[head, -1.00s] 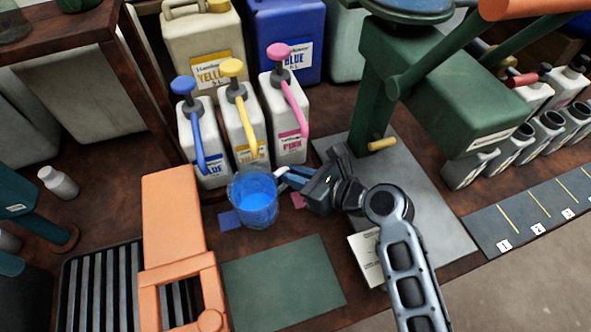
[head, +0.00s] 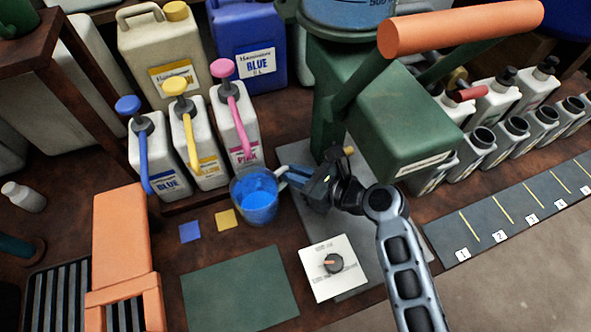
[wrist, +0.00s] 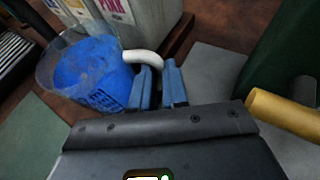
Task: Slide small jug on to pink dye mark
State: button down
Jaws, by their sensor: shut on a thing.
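The small jug (head: 258,205) is clear with blue liquid inside. It stands upright on the brown bench in front of the pink-pump bottle (head: 236,125). My gripper (head: 284,174) is at its right side, shut on its white handle; in the wrist view the handle (wrist: 145,58) runs between the blue fingers (wrist: 160,85). The jug also shows in the wrist view (wrist: 85,75). The pink dye mark is not visible; the jug covers the spot right of the yellow mark (head: 226,220). The blue mark (head: 190,232) lies further left.
Blue-pump (head: 150,160) and yellow-pump (head: 197,150) bottles stand close behind. A green press-like machine (head: 390,110) stands on a grey plate at right. A dark green mat (head: 240,288) and a white dial card (head: 333,268) lie in front.

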jog(key=shift+w+d, duration=0.1)
jog(key=shift+d, duration=0.15)
jog(key=c, duration=1.1)
grip_release()
jog(key=shift+o, duration=0.2)
jog(key=v, duration=0.8)
